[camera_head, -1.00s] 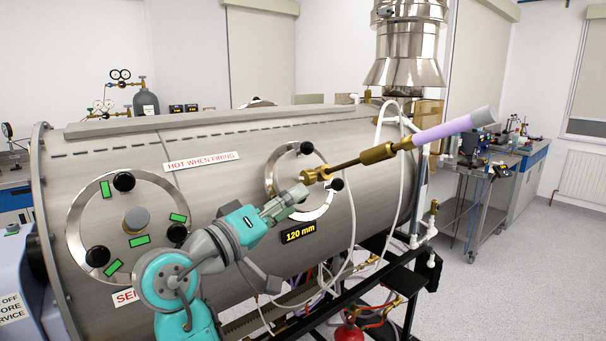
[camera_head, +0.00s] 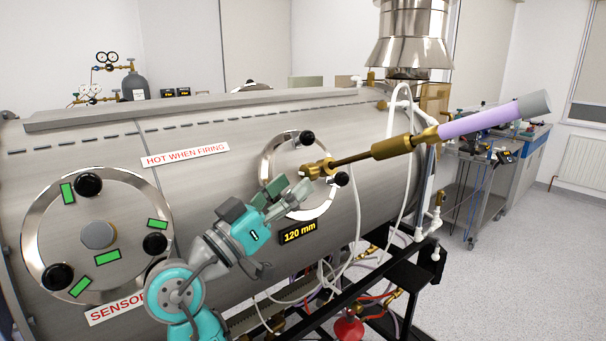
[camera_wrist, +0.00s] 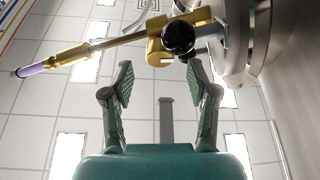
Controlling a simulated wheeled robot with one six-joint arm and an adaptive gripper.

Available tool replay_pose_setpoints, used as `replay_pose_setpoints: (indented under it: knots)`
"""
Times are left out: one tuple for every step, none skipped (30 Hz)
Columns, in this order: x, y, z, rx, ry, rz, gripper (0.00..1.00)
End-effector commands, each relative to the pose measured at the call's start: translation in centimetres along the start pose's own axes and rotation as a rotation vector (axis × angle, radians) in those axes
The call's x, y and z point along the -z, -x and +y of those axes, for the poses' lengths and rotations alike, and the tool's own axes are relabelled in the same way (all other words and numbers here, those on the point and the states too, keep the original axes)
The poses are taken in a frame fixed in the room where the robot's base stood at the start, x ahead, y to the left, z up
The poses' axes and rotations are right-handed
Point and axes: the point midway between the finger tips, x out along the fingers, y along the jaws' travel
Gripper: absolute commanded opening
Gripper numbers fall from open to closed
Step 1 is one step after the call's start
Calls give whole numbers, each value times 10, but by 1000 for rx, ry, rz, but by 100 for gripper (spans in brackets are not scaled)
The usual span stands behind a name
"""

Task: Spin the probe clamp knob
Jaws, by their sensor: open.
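The probe is a brass rod and fitting (camera_head: 392,148) with a lilac sleeve, sticking out from a round steel flange (camera_head: 266,165) on the chamber. Its brass clamp block (camera_head: 318,168) sits at the flange, with a black knob (camera_head: 341,179) beside it. In the wrist view a round black knob (camera_wrist: 178,38) shows against the brass block (camera_wrist: 158,56), beyond my fingertips and slightly right of the middle between them. My gripper (camera_wrist: 160,76) is open and empty. In the head view my gripper (camera_head: 296,190) is just below and left of the clamp block, in front of the flange.
A "120 mm" display (camera_head: 299,232) is below the flange. A larger flange (camera_head: 40,225) with several black knobs is at left. White hoses (camera_head: 358,220) and a black frame (camera_head: 385,268) lie right and below. Open floor (camera_head: 520,260) is at right.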

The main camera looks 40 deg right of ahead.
Motion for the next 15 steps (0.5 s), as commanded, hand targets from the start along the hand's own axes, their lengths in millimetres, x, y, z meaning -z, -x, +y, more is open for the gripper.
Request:
replay_pose_setpoints:
  knots:
    - [0,-9,1,-3,0,-1,59]
    - [0,-13,1,-3,0,-1,59]
    - [0,-18,1,-3,1,-1,59]
    - [0,-22,0,-2,1,-1,59]
    - [0,-25,0,-2,1,-1,59]
    - [0,-29,0,-2,1,-1,59]
    - [0,-32,0,-2,1,0,59]
    - [0,-34,0,-1,1,0,59]
    - [0,-36,0,0,0,-1,59]
    - [0,-37,0,0,0,-1,59]
    - [0,-38,0,0,1,-1,59]
    - [0,-39,0,0,1,-1,59]
    - [0,-40,0,0,1,-1,59]
    - [0,-40,0,0,1,-1,59]
    - [0,-40,0,1,1,-1,59]
